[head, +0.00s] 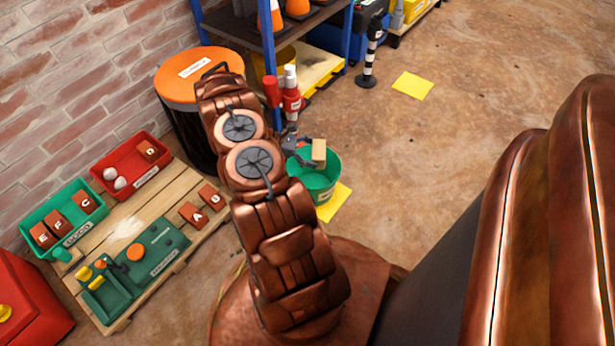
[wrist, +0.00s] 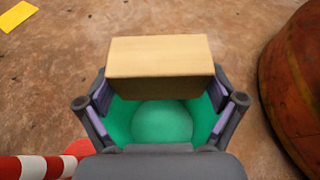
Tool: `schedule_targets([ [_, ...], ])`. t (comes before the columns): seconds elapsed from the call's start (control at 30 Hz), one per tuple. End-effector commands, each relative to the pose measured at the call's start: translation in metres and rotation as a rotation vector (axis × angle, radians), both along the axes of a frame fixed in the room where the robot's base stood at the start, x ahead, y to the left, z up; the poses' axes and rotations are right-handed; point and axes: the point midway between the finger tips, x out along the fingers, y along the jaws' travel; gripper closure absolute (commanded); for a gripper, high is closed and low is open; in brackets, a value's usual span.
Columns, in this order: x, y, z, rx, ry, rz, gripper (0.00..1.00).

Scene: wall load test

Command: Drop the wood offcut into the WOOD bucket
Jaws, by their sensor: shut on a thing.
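The wood offcut (wrist: 160,66) is a pale wooden block held between the fingers of my gripper (wrist: 161,100) in the wrist view. The wood offcut also shows in the head view (head: 319,151), at the upper part of the green bucket. The green bucket (head: 316,184) stands on the floor beside my arm. In the wrist view the bucket's green inside (wrist: 162,122) shows below the block, between the fingers. My gripper in the head view (head: 305,150) is partly hidden by my arm. No label on the bucket is readable.
A pallet (head: 128,232) at left carries a red bin (head: 128,180), a green bin (head: 62,210) and lettered blocks. An orange-lidded drum (head: 190,85) and a shelf (head: 275,42) stand behind my arm. A red-and-white post (wrist: 33,167) is close to my gripper. Open floor lies to the right.

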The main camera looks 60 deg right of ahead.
Motion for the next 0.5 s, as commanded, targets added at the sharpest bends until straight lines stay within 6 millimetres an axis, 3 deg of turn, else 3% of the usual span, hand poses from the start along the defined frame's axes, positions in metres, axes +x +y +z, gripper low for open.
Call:
schedule_targets([
  [0.5,-0.008,-0.003,-0.046,0.001,0.001,-0.016,0.45],
])
